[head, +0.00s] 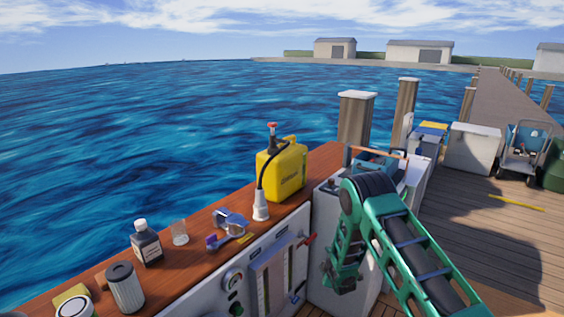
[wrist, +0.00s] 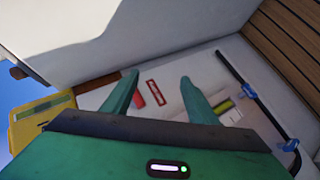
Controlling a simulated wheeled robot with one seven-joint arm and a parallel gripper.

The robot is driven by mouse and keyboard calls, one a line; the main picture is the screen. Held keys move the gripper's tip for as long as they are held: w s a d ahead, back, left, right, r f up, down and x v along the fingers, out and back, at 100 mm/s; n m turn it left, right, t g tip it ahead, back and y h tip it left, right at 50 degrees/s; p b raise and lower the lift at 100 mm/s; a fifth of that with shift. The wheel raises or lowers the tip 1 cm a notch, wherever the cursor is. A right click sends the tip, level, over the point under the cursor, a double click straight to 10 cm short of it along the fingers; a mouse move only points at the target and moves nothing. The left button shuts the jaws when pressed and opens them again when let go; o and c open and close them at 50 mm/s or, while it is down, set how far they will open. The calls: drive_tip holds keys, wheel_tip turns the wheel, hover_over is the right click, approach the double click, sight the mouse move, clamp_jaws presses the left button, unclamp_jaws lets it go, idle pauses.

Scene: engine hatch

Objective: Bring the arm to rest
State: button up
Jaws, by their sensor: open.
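My green arm comes in from the lower right of the head view and bends at a large joint in front of the white cabinet (head: 322,205). Its end hangs down beside the cabinet, and the fingertips cannot be made out there. In the wrist view my gripper (wrist: 158,85) shows two green fingers spread apart with nothing between them. Beyond the fingers is a pale panel with a red-framed label (wrist: 153,87) and a small yellow-green part (wrist: 224,106).
A wooden ledge (head: 190,262) holds a yellow jug (head: 286,172), a dark bottle (head: 147,246), a glass (head: 180,233), a blue-grey tool (head: 232,222) and a ribbed canister (head: 124,288). In the wrist view a black hose (wrist: 262,105) with blue clips runs at right. Open deck (head: 500,235) lies at right.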

drive_tip(key=s+d+r+m+g+h, duration=0.3)
drive_tip(key=d+r+m, duration=0.2)
drive_tip(key=d+r, duration=0.9)
drive_tip(key=s+d+r+m+g+h, duration=0.1)
drive_tip(key=s+d+r+m+g, duration=0.15)
drive_tip(key=s+d+r, duration=0.35)
drive_tip(key=s+d+r+m+g, duration=0.1)
drive_tip(key=s+d+r+m, duration=0.3)
drive_tip(key=s+r, duration=0.45)
drive_tip(key=s+d+r+m+g, duration=0.2)
drive_tip(key=s+r+m, duration=0.15)
drive_tip(key=s, duration=0.75)
drive_tip(key=s+d+r+m+g, duration=0.15)
drive_tip(key=s+r, duration=0.35)
drive_tip(key=s, duration=0.6)
drive_tip(key=s+a+r+m+g+y, duration=0.1)
drive_tip(key=s+a+m, duration=0.1)
drive_tip(key=s, duration=0.8)
drive_tip(key=s+a+r+m+g+y, duration=0.1)
drive_tip(key=s+a+m+y, duration=0.1)
drive_tip(key=s, duration=0.8)
drive_tip(key=shift+s+a+m+g, duration=0.3)
drive_tip(key=shift+a+m, duration=0.05)
drive_tip(key=shift+a, duration=0.2)
